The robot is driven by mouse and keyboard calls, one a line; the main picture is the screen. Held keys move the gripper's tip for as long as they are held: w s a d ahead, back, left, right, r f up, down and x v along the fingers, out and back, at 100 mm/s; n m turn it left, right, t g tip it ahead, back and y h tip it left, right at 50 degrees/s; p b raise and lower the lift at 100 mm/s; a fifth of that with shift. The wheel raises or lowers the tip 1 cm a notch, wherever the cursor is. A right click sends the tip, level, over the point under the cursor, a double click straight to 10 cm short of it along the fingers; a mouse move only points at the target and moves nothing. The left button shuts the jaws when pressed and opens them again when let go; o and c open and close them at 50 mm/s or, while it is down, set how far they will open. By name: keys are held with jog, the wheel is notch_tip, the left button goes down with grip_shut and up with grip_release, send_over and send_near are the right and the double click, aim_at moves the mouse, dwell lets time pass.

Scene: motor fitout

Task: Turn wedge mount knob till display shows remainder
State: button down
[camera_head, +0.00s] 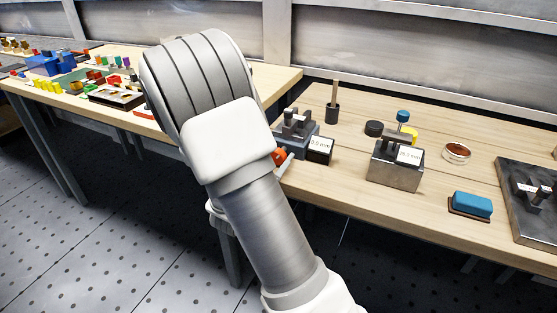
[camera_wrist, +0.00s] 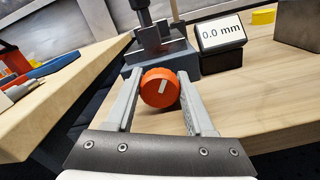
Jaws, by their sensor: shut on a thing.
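The orange knob (camera_wrist: 160,88) with a white mark sits on the front of the grey wedge mount (camera_wrist: 158,48) in the wrist view. My gripper (camera_wrist: 160,92) has one finger on each side of the knob and is shut on it. The display (camera_wrist: 221,32) to the right of the mount reads 0.0 mm. In the head view my arm partly hides the knob (camera_head: 279,156), beside the mount (camera_head: 297,131) and its display (camera_head: 319,145) at the table edge. A second steel block (camera_head: 396,172) carries a display (camera_head: 409,156) that seems to read 25.0 mm; its digits are small.
On the wooden table (camera_head: 345,190) stand a dark cup with a stick (camera_head: 332,112), a black disc (camera_head: 374,128), a ring dish (camera_head: 457,151), a blue block (camera_head: 470,203) and a dark plate (camera_head: 530,210). Another table at left holds several coloured parts (camera_head: 100,75).

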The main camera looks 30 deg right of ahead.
jog(key=shift+m+b, duration=0.3)
jog(key=shift+m, duration=0.2)
jog(key=shift+c, duration=1.3)
grip_release()
jog(key=p+v, duration=0.3)
jog(key=v, duration=1.4)
jog(key=shift+s+a, duration=0.2)
